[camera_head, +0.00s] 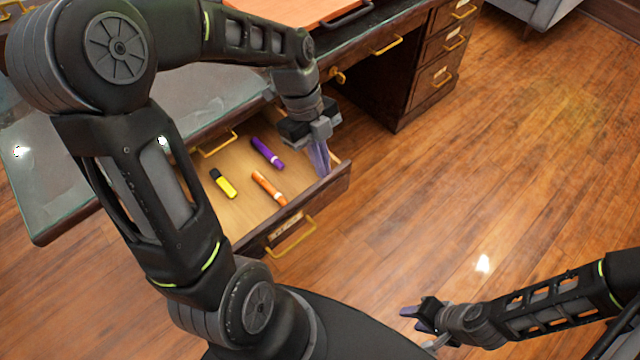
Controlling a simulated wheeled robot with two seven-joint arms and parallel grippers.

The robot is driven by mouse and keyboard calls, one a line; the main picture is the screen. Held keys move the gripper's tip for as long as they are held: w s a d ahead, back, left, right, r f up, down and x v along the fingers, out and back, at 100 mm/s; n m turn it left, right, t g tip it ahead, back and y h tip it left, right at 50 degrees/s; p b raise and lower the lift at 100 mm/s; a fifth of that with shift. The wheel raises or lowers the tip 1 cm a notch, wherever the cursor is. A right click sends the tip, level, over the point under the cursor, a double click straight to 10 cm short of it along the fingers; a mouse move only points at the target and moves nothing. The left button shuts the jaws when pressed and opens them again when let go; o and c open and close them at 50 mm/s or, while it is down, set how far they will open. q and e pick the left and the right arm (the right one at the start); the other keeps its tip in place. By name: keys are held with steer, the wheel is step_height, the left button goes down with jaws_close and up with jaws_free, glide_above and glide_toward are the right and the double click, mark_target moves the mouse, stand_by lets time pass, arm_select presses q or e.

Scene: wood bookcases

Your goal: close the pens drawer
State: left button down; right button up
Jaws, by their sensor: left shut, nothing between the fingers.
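The pens drawer (325,196) is pulled out from the desk, with its wooden inside showing. In it lie a purple marker (267,152), a yellow marker with a black cap (224,184) and an orange marker (269,188). Its front carries a label and a brass handle (291,238). My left gripper (320,166) is shut and empty, pointing down at the drawer's right end near the front panel; I cannot tell if it touches. My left arm hides the drawer's left part. My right gripper (417,322) is low in the picture, away from the drawer, its finger opening unclear.
A glass-topped desk (45,190) stands behind the drawer. Another brass handle (217,145) shows behind the yellow marker. A stack of closed drawers (437,72) is at the desk's right end. A grey seat (540,10) is at the back. The wooden floor (480,180) at right is clear.

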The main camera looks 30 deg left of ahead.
mark_target(319, 186)
arm_select(q)
steer(key=f, duration=0.9)
steer(key=shift+d+f, duration=0.2)
steer(key=shift+d, duration=0.1)
steer(key=shift+w+a, duration=0.1)
steer(key=shift+a, duration=0.5)
